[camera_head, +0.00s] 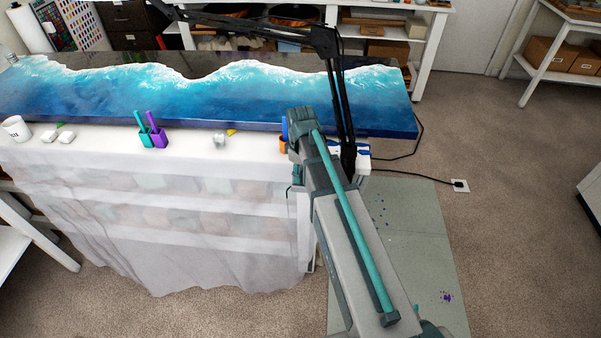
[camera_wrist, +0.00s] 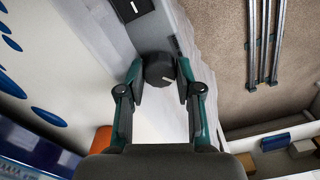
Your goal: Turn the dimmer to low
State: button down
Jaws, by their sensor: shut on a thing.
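The dimmer knob (camera_wrist: 160,70) is a round dark knob with a pale pointer mark, in the upper middle of the wrist view. It sits on a grey strip (camera_wrist: 152,33) at the table's edge. My gripper (camera_wrist: 161,82) is around the knob, one finger on each side, and is shut on it. The pointer mark shows near the knob's lower right. In the head view my arm hides the knob and the gripper's fingers.
A black switch (camera_wrist: 131,8) sits above the knob on the same strip. A black jointed lamp-like arm (camera_head: 335,90) stands close beside my arm.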

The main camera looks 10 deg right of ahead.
jog(key=c, duration=1.1)
grip_release()
jog(key=shift+o, duration=0.2)
jog(key=shift+m, duration=0.3)
